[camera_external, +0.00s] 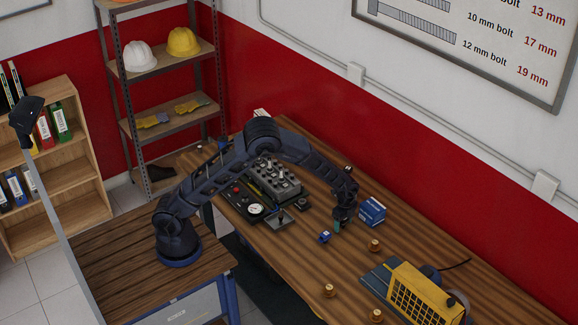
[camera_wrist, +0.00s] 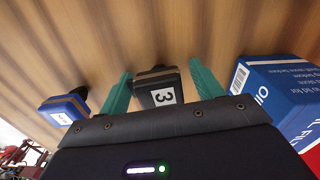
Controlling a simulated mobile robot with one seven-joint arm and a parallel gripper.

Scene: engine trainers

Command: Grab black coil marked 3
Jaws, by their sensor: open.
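The black coil marked 3 (camera_wrist: 154,88) shows in the wrist view, with a white label bearing the figure 3. It stands on the wooden workbench between the two teal fingers of my gripper (camera_wrist: 158,90). The fingers are open, one on each side of the coil, and I see a gap at least on the right side. The coil's lower part is hidden by the gripper body. In the external view my gripper (camera_external: 338,224) is low over the bench, and the black coil cannot be made out there.
A blue coil (camera_wrist: 63,109) with a white label stands left of my gripper. A blue oil filter box (camera_wrist: 275,92) is close on the right. The engine trainer (camera_external: 270,178), brass parts (camera_external: 375,245) and a yellow machine (camera_external: 425,293) also stand on the workbench (camera_external: 450,250).

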